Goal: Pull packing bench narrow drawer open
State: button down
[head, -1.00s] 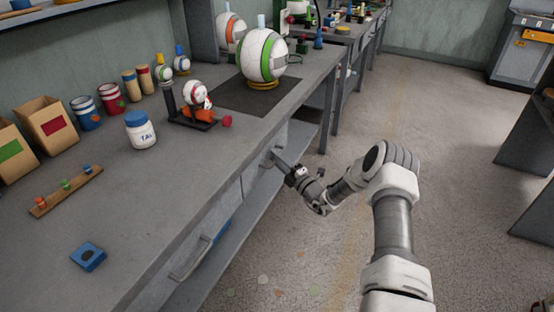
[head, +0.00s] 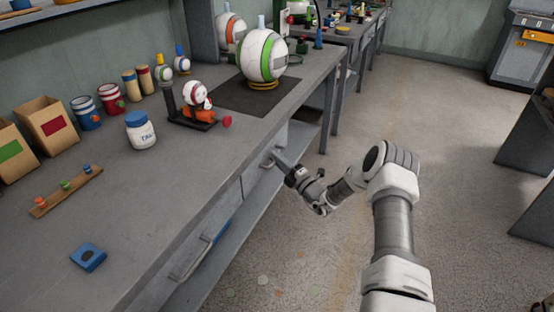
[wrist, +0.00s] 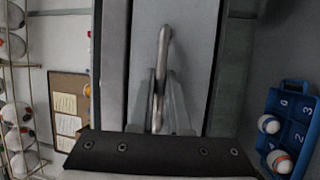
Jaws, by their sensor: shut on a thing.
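The packing bench (head: 180,205) runs along the left of the head view. Its narrow drawer (head: 257,176) is in the bench's front, and its front panel fills the middle of the wrist view (wrist: 185,45). The drawer's bar handle (wrist: 164,48) stands out from that panel. My gripper (head: 275,156) is at the handle, and in the wrist view its two fingers (wrist: 158,105) are shut on the handle from both sides. In the head view my gripper partly hides the handle. I cannot tell any gap between the drawer front and the bench.
Another drawer handle (head: 190,262) is nearer me on the bench front. A blue numbered tray (wrist: 292,130) with balls lies right in the wrist view. A white jar (head: 141,130) and ball press (head: 196,108) stand on the bench. The floor (head: 330,235) to the right is clear.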

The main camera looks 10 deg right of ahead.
dwell(0.7)
jog(key=s+d, duration=0.8)
jog(key=d, duration=0.3)
jog(key=s+d+p, duration=0.1)
jog(key=s+d, duration=0.7)
jog(key=d, duration=0.4)
jog(key=shift+s, duration=0.4)
jog(key=c, duration=1.2)
grip_release()
jog(key=shift+o, duration=0.2)
jog(key=p+v, duration=0.1)
jog(key=v, duration=1.6)
jog(key=shift+s+d+p, duration=0.2)
jog(key=shift+p, duration=0.2)
jog(key=shift+r, duration=0.1)
